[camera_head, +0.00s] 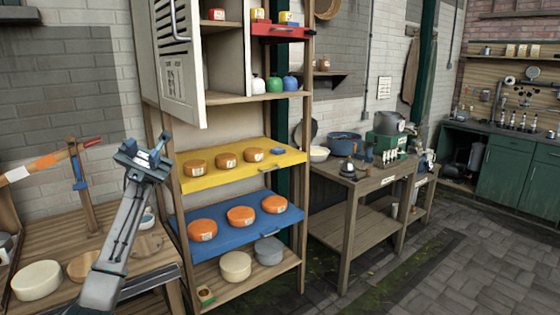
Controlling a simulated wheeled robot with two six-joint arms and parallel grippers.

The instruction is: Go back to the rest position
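My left gripper (146,148) is raised at the left of the head view, in front of the shelf's left post. Its fingertips stand apart with nothing between them, and it touches nothing that I can see. My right gripper is not in view. The wooden shelf (307,200) has a yellow board (205,185) with several brown-orange cheese wheels. Below it is a blue board (222,232) with orange wheels (241,215). A pale wheel (235,266) and a grey wheel (268,250) sit on the bottom shelf.
A wooden table (140,262) with a cream wheel (37,280) lies at the lower left, beneath my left arm. A white cabinet door (176,80) hangs open above. A workbench (345,215) with pots stands right of the shelf. The paved floor (450,260) at right is clear.

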